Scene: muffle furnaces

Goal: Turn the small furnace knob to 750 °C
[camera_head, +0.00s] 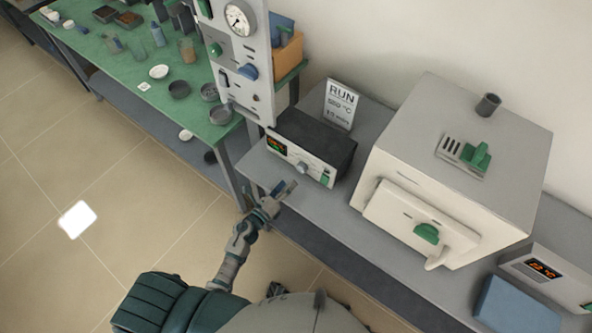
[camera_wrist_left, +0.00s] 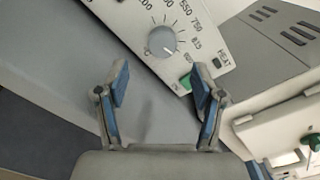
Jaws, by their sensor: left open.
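The small furnace control box (camera_head: 310,148) has a dark top and a pale front panel, and stands on the grey bench. Its round grey knob (camera_head: 302,167) is on that front. In the left wrist view the knob (camera_wrist_left: 162,41) sits inside a dial with printed numbers, 750 among them at the upper right. I cannot clearly tell which number its pointer faces. My left gripper (camera_head: 285,188) is open and empty, in front of the panel. In the left wrist view its two fingers (camera_wrist_left: 160,88) are apart, below the knob and not touching it. My right gripper is not seen.
A green switch (camera_wrist_left: 187,80) is close to the right finger. A RUN sign (camera_head: 341,104) stands behind the box. A large white furnace (camera_head: 455,160) is to the right, with a green door handle (camera_head: 427,233). A tall gauge panel (camera_head: 240,60) rises at the left.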

